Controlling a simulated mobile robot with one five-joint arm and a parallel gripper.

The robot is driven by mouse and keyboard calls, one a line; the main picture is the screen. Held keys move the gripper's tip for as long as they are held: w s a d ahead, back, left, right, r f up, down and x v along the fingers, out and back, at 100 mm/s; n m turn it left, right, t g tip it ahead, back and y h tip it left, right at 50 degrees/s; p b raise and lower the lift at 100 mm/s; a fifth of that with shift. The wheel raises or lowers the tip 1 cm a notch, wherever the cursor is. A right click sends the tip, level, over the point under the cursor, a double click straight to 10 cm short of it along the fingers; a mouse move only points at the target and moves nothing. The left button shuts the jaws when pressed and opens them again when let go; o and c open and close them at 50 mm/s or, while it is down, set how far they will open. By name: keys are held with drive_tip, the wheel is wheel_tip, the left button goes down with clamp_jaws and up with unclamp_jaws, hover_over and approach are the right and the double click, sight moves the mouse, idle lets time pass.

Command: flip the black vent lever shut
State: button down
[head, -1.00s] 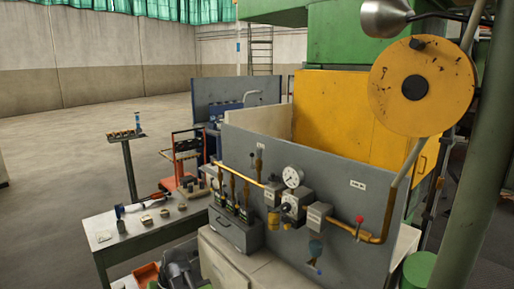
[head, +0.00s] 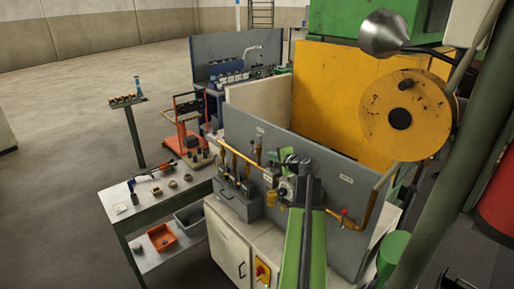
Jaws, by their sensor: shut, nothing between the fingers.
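My gripper (head: 294,160), small and dark at the end of my green arm, is in front of the upper part of the grey control panel (head: 350,228). It looks shut and empty. It overlaps the valve and gauge area, and I cannot tell whether it touches anything there. I cannot make out the black vent lever for certain; my gripper and arm hide part of the panel's middle. A lever with a red knob (head: 343,212) shows on the panel to the right of my arm. A grey box with several upright levers (head: 236,203) stands to the left.
A brass pipe (head: 371,214) runs along the panel. A white cabinet (head: 227,243) with a red and yellow switch (head: 262,271) is below. A metal side table (head: 130,219) stands left, with small parts on it. A yellow wheel (head: 400,118) and green post are at right. Open floor lies left.

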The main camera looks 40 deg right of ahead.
drive_tip(key=r+b+x, duration=0.1)
drive_tip(key=b+x, duration=0.2)
drive_tip(key=x, duration=1)
drive_tip(key=shift+w+f, duration=0.15)
drive_tip(key=shift+w, duration=0.4)
